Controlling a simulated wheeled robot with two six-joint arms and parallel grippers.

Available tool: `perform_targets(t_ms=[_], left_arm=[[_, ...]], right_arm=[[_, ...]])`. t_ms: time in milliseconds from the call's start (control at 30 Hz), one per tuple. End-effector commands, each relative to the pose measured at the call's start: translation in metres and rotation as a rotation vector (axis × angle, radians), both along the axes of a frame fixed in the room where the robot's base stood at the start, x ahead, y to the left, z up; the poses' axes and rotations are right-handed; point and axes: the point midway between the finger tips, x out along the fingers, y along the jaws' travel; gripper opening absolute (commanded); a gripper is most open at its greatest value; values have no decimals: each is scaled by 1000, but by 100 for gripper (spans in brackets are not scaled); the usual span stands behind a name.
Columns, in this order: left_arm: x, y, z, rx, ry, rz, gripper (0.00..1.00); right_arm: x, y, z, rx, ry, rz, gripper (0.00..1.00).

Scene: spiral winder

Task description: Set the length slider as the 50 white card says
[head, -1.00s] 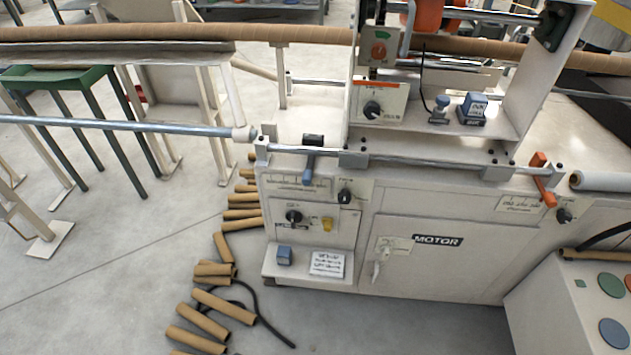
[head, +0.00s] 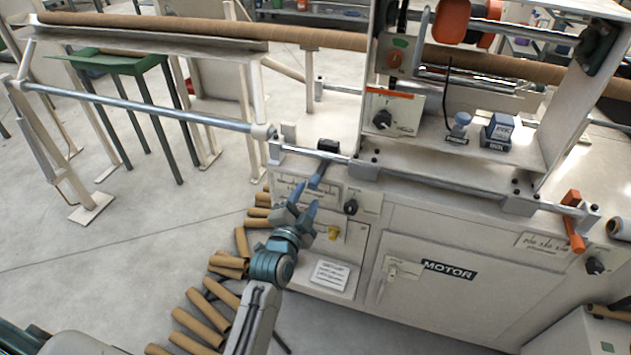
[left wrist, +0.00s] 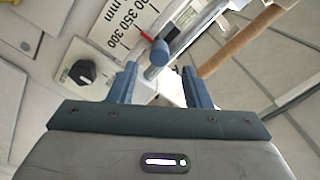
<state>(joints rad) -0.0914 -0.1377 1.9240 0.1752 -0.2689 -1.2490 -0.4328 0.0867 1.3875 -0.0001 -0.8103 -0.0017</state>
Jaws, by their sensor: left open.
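The length slider (head: 319,174) has a blue handle that hangs below the steel rail at the left end of the machine. In the left wrist view its round blue knob (left wrist: 160,53) lies beyond and between my fingertips, with a red pointer beside a scale plate (left wrist: 122,25) marked 300, 350 mm. My left gripper (head: 302,198) is open and empty, just below the handle and pointing up at it; it also shows in the left wrist view (left wrist: 158,72). The white card (head: 330,274) lies on the low shelf; its print is too small to read. My right gripper is out of view.
A black rotary knob (head: 351,206) sits right of the scale, and shows close to my finger in the wrist view (left wrist: 82,71). An orange lever (head: 573,220) is at the rail's right end. Cardboard tubes (head: 208,310) lie on the floor at left.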

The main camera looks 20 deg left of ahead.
Motion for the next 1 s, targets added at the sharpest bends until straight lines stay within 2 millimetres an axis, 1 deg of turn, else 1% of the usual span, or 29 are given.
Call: perform_targets(t_ms=[33, 100, 200, 300, 400, 500, 733, 767, 800, 967, 1000], left_arm=[[12, 0, 3, 2, -1, 0, 44], [25, -1, 2, 2, 1, -1, 44], [41, -1, 2, 2, 1, -1, 44], [53, -1, 1, 1, 1, 0, 44], [61, -2, 0, 0, 1, 0, 44], [64, -2, -1, 0, 3, 0, 44], [64, -2, -1, 0, 2, 0, 44], [64, -2, -1, 0, 3, 0, 40], [64, -2, -1, 0, 3, 0, 32], [64, -2, -1, 0, 2, 0, 1], [64, -2, -1, 0, 2, 0, 0]], right_arm=[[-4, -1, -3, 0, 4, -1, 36], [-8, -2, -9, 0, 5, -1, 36], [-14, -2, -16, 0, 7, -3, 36], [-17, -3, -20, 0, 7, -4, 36], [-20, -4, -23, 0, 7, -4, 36], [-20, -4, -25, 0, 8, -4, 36], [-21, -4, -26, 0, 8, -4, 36], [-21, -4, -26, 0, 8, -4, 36], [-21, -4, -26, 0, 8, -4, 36], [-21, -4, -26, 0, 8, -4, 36], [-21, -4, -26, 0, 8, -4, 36]])
